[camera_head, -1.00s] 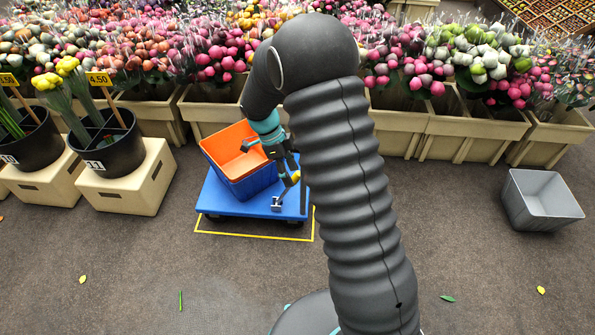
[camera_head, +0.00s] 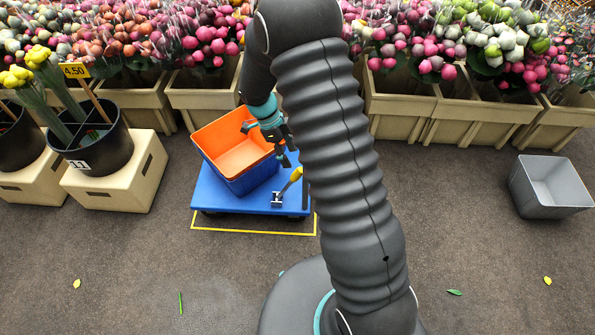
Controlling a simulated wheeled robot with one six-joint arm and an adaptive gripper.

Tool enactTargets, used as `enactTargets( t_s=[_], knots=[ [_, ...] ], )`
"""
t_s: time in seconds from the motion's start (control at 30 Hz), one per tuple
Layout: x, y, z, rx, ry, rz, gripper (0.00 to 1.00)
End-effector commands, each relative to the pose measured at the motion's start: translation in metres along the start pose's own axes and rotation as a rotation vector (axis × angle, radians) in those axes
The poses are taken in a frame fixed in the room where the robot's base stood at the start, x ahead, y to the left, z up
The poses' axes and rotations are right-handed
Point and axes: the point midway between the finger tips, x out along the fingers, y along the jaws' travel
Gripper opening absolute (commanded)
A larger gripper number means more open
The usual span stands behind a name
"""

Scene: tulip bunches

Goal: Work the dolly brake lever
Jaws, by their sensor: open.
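The brake lever (camera_head: 291,179) has a yellow grip on a dark rod. It leans up and to the right from a small metal bracket (camera_head: 277,199) on the blue dolly (camera_head: 230,201), near its front right. My gripper (camera_head: 276,141) is open and empty, just above and left of the yellow grip in the picture, over the right side of the crate. I see a small gap between the fingers and the grip; depth is hard to judge. My arm hides the dolly's right rear part.
An orange-lined blue crate (camera_head: 223,150) stands on the dolly. A yellow floor outline (camera_head: 250,231) runs around the dolly. Flower bins (camera_head: 399,117) line the back. A black bucket (camera_head: 95,147) on a beige stand is left, a grey tub (camera_head: 550,187) right.

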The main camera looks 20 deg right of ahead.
Motion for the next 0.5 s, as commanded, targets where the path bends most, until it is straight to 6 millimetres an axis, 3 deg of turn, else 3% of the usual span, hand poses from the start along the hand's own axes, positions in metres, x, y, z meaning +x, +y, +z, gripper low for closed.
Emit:
enactTargets(
  t_s=[0.3, 0.5],
  knots=[
    [0.057, 0.001, 0.001, -0.003, 0.001, 0.002, 0.6],
    [0.078, 0.001, 0.001, -0.003, 0.001, -0.001, 0.6]
  ],
)
